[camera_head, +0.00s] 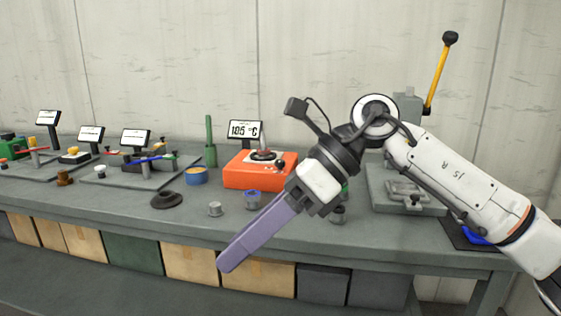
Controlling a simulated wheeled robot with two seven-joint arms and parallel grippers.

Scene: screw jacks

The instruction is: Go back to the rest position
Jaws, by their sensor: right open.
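My right arm comes in from the right edge, and its gripper (235,262) reaches down and left across the front of the bench. Its long purple-grey fingers overlap in this view, so the gap between them hardly shows. I see nothing held at the fingertips, which hang in front of the bench's front edge. The grey bench (110,197) runs across the view behind the gripper. Part of the bench and the things behind my wrist are hidden. My left gripper is not in view.
An orange heater (257,172) with a "105 °C" display (245,129) stands behind the gripper. Small cups, a dark ring (166,200) and screw-jack stations with displays are to the left. A grey press with a yellow lever (437,78) stands behind my arm. Boxes (190,263) sit below the bench.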

